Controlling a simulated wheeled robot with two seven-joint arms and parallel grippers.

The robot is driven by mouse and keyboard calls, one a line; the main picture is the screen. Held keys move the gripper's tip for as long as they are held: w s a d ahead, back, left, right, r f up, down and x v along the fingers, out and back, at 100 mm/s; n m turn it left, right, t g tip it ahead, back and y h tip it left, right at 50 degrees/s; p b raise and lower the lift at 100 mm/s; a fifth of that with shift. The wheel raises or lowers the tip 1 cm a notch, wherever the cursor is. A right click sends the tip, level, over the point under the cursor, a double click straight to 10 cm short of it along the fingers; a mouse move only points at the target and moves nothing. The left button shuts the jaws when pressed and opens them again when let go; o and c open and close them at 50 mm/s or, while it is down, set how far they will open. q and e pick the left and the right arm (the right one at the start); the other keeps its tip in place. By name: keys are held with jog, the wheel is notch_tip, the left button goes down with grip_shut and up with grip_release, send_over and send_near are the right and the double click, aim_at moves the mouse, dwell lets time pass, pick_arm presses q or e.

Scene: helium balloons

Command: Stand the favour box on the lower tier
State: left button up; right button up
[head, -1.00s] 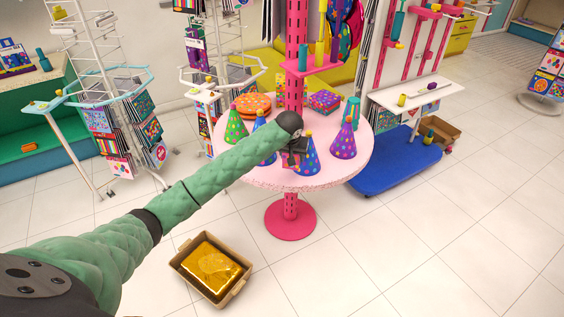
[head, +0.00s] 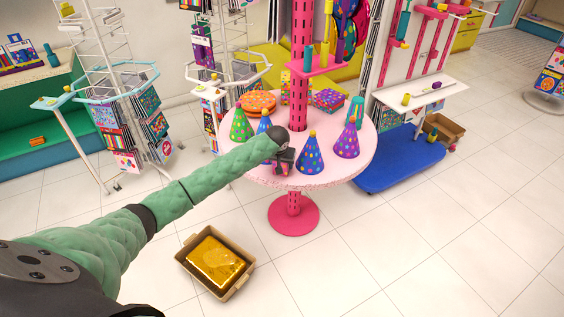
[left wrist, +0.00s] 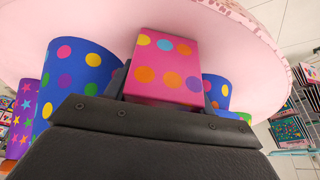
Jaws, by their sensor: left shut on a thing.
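The favour box (left wrist: 166,72) is bright pink with orange, yellow and blue dots. My left gripper (left wrist: 163,88) is shut on it, with one finger at each side. In the head view my left gripper (head: 284,157) is over the front part of the round pink lower tier (head: 350,168), between party hats, and the box (head: 281,168) shows only small beneath it. I cannot tell whether the box touches the tier. My right gripper is in neither view.
A blue-purple dotted hat (head: 311,156) stands just right of the box, and a purple hat (head: 347,142) beyond it. A blue hat (head: 264,125) and a green hat (head: 239,127) stand left. The pink post (head: 298,95) rises behind. A tan bin (head: 240,285) lies on the floor.

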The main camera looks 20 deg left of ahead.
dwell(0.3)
pick_arm(q)
jog(key=o, duration=1)
jog(key=shift+f, duration=0.1)
jog(key=shift+o, duration=0.2)
